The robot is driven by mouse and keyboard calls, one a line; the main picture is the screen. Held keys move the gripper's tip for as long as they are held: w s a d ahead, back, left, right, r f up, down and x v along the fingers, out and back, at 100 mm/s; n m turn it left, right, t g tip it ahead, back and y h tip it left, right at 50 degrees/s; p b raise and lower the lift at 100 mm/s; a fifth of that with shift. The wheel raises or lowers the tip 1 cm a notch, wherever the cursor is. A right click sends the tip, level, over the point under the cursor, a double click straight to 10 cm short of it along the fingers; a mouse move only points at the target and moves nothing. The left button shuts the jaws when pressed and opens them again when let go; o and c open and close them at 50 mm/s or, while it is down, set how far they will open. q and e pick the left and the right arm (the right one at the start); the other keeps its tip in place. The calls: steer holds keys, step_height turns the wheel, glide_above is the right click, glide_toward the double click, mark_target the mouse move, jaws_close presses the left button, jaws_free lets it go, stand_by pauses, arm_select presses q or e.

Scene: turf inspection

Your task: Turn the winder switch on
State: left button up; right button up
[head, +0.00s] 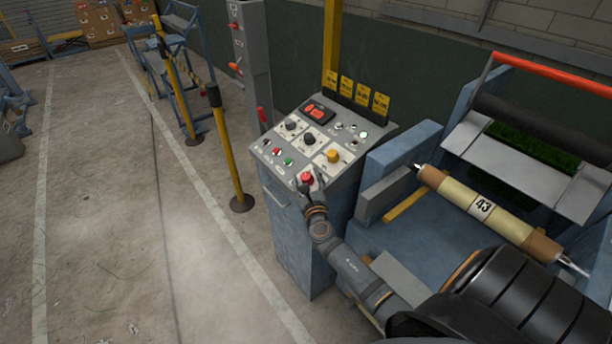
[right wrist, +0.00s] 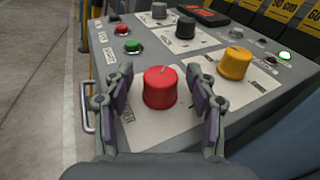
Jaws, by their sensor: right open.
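The control panel (head: 322,130) has a sloped grey top with several knobs, buttons and lamps. A red rotary knob (head: 306,178) sits at its near corner on a white plate; the partly hidden lettering beside it seems to end in "DER". In the right wrist view the red knob (right wrist: 160,88) stands between the two fingers, with a pale mark on top pointing away and slightly right. My right gripper (right wrist: 161,82) is open around the knob, with a gap visible on both sides. It also shows in the head view (head: 311,186). My left gripper is not in view.
A yellow knob (right wrist: 235,63) is close right of the right finger. Dark knobs (right wrist: 186,27) and green (right wrist: 133,46) and red (right wrist: 122,30) buttons lie beyond. A roll marked 43 (head: 484,207) is on the machine at right. A yellow post (head: 229,150) stands left.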

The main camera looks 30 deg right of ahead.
steer(key=shift+w+d, duration=0.2)
steer(key=shift+w, duration=0.15)
